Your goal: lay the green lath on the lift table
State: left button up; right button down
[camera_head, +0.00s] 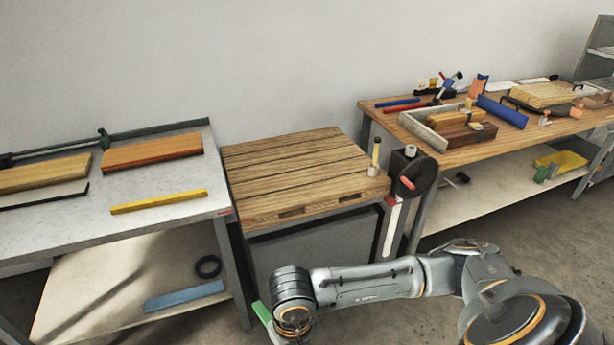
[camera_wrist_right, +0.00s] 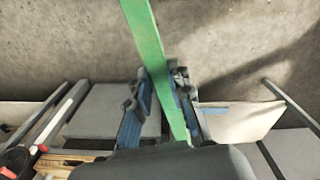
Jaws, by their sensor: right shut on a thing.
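The green lath (camera_head: 264,313) shows as a short piece at the bottom of the head view, in front of the lift table; my right arm hides the rest. In the right wrist view the green lath (camera_wrist_right: 147,45) runs lengthwise between the fingers of my right gripper (camera_wrist_right: 162,82), which is shut on it. The lath is held over the floor, apart from the lift table. The lift table (camera_head: 290,165) has a bare slatted wooden top, with a small stick-like item (camera_head: 375,158) at its right front corner. My left gripper is not in view.
Left, a grey bench (camera_head: 60,222) bears wooden boards and a yellow lath (camera_head: 160,201); a blue lath (camera_head: 184,296) lies on its lower shelf. A black crank wheel (camera_head: 413,172) stands at the lift table's right. Right, a cluttered wooden workbench (camera_head: 470,150) stands close by.

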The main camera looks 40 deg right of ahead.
aim_at(274, 182)
jog(key=k+u, duration=0.15)
jog(key=u, duration=0.25)
jog(key=k+u, duration=0.15)
jog(key=u, duration=0.25)
jog(key=k+j+u, duration=0.1)
jog(key=u, duration=0.3)
jog(key=l+u, duration=0.25)
jog(key=l, duration=2.25)
jog(key=k+l, duration=0.1)
jog(key=l, duration=1.95)
